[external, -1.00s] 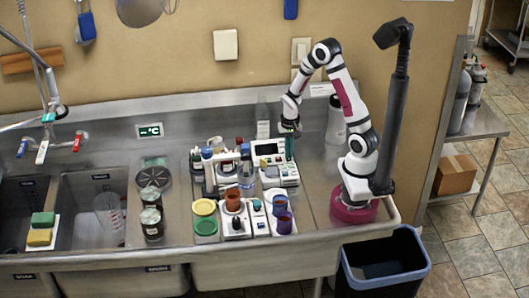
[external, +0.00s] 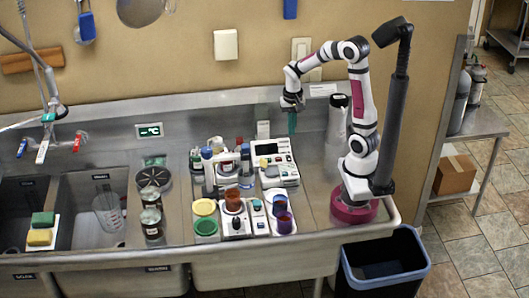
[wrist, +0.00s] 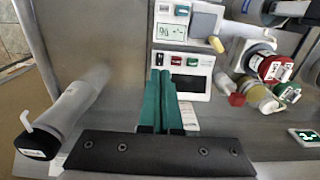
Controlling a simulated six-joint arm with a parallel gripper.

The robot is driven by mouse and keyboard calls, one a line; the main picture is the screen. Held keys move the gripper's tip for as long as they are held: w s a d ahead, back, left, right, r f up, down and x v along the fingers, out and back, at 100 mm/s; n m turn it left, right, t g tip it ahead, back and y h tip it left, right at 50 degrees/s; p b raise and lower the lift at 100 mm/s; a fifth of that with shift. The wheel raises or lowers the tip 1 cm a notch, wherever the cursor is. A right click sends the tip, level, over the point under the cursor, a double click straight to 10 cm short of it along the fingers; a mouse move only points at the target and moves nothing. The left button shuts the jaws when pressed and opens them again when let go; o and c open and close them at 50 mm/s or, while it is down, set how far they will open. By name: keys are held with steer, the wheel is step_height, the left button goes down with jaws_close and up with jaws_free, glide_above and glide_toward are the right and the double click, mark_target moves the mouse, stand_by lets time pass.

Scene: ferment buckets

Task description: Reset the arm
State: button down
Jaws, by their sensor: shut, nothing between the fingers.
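My gripper (external: 292,122) hangs in the air above the back of the steel counter, with its green fingers pointing down. In the wrist view the green fingers (wrist: 161,100) lie together, shut and empty. Below and in front of them is the white instrument with a dark display (wrist: 183,86), which also shows in the external view (external: 275,162). The fingers overlap it in the wrist view but appear apart from it.
A tall pale bottle with a black cap (external: 338,125) stands close to my arm; it also shows in the wrist view (wrist: 70,112). Bottles, cups and small devices crowd the counter middle. A green sponge (external: 43,218) lies by the left basins. The air above the counter is open.

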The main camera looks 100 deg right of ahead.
steer(key=shift+a+r, duration=0.15)
steer(key=shift+r, duration=0.65)
steer(key=a+r+n+y, duration=0.15)
steer(key=a+n, duration=0.25)
steer(key=a, duration=0.5)
steer(key=a+r+n+h, duration=0.1)
steer(key=a+r+n, duration=0.15)
steer(key=a, duration=0.65)
steer(key=s+a+n+y, duration=0.1)
steer(key=s+a+n, duration=0.4)
steer(key=a, duration=0.3)
steer(key=shift+s+a+n, duration=0.15)
steer(key=shift+a+n, duration=0.15)
steer(key=shift+n, duration=0.15)
